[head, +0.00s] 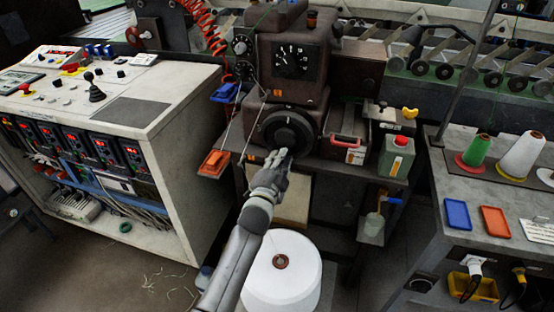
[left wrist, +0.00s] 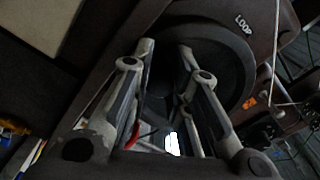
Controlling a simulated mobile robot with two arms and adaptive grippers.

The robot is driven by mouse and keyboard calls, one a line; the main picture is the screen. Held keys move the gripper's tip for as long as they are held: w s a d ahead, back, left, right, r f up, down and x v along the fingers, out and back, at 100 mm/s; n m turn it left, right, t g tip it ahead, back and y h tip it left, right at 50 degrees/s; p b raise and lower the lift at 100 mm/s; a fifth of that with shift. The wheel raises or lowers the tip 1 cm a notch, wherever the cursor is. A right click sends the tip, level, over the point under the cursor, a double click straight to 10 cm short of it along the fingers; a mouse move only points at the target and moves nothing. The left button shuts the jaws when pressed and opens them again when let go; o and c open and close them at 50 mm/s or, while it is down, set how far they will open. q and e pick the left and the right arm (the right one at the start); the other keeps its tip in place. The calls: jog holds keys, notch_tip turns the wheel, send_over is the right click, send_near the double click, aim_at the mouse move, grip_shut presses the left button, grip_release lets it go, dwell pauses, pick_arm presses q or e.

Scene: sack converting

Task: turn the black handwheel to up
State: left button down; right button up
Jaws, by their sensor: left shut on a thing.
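The black handwheel (head: 293,126) is on the front of a dark brown machine (head: 305,95), near the middle of the head view. In the left wrist view the wheel (left wrist: 232,62) fills the upper middle, with a "LOOP" label beside it. My left gripper (head: 277,157) reaches up to the wheel's lower edge. In the left wrist view its two fingers (left wrist: 165,50) are on either side of a dark part of the wheel, shut on it. The fingers hide part of the wheel, and I cannot read its pointing direction. My right gripper is not in view.
A white control console (head: 130,120) stands at the left. An orange tray (head: 214,163) and a red-capped green bottle (head: 397,158) are beside the machine. A grey table (head: 470,240) stands at the right.

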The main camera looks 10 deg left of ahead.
pick_arm(q)
jog(key=shift+s+d+f+n, duration=0.1)
jog(key=shift+d+f+n, duration=0.2)
jog(key=shift+n, duration=0.1)
jog(key=c, duration=1.5)
grip_release()
jog(key=shift+o, duration=0.9)
jog(key=shift+a+r, duration=0.1)
jog(key=shift+r, duration=0.05)
jog(key=s, duration=1.2)
jog(key=shift+a, duration=0.2)
